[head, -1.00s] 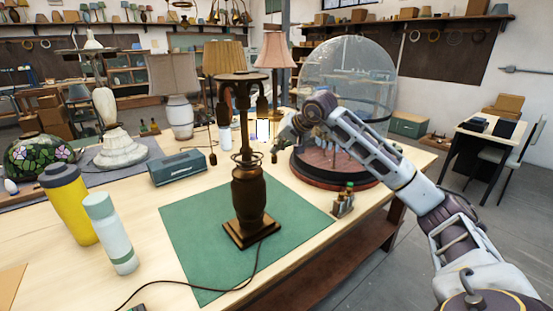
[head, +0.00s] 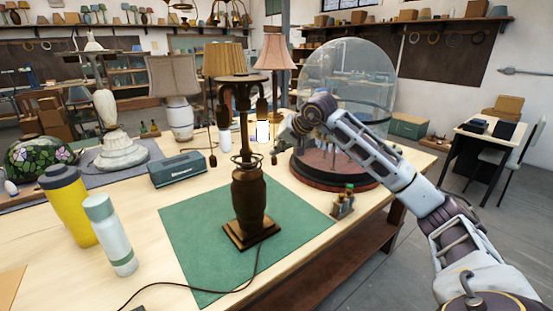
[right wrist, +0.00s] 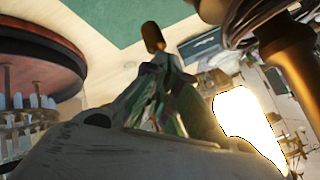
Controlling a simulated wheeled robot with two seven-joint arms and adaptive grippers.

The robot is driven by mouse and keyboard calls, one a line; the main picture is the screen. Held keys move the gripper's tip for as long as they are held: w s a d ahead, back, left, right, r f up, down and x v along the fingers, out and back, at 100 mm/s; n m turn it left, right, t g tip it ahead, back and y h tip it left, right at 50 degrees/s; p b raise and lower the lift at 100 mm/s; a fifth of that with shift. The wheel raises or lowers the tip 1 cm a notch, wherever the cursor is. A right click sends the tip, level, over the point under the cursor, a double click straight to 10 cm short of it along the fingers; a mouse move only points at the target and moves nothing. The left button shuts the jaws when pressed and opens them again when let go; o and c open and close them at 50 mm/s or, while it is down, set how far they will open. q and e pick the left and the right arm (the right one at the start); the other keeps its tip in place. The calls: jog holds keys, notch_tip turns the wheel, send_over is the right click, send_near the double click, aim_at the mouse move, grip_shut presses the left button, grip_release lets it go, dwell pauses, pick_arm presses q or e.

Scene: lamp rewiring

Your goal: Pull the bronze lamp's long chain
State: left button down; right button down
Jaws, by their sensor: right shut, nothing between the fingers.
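The bronze lamp (head: 248,200) stands upright on a green mat (head: 190,220), without a shade. A thin chain with a small dark end piece (head: 274,158) hangs at its right side. My right gripper (head: 279,142) is shut and empty at the right side of the lamp, close to the right chain's end. In the right wrist view, a bronze pull end (right wrist: 153,37) shows just beyond the fingertips (right wrist: 165,65), not between them. My left gripper is not in view.
A glass dome on a round wooden base (head: 330,180) stands right behind my right forearm. Small bottles in a holder (head: 343,203) stand at the mat's right edge. A yellow tumbler (head: 68,205), a pale bottle (head: 110,235) and a teal box (head: 178,170) stand to the left.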

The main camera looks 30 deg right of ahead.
jog(key=shift+s+a+f+b, duration=0.1)
jog(key=shift+f+b, duration=0.05)
jog(key=shift+f, duration=0.4)
jog(key=shift+a+f+b, duration=0.1)
jog(key=shift+f+b, duration=0.05)
jog(key=shift+f, duration=0.35)
dwell(0.7)
jog(key=shift+r, duration=0.1)
notch_tip(320, 180, up, 6)
jog(key=p, duration=0.5)
jog(key=shift+w+d+r, duration=0.15)
jog(key=shift+w+d, duration=0.05)
jog(key=shift+w, duration=0.2)
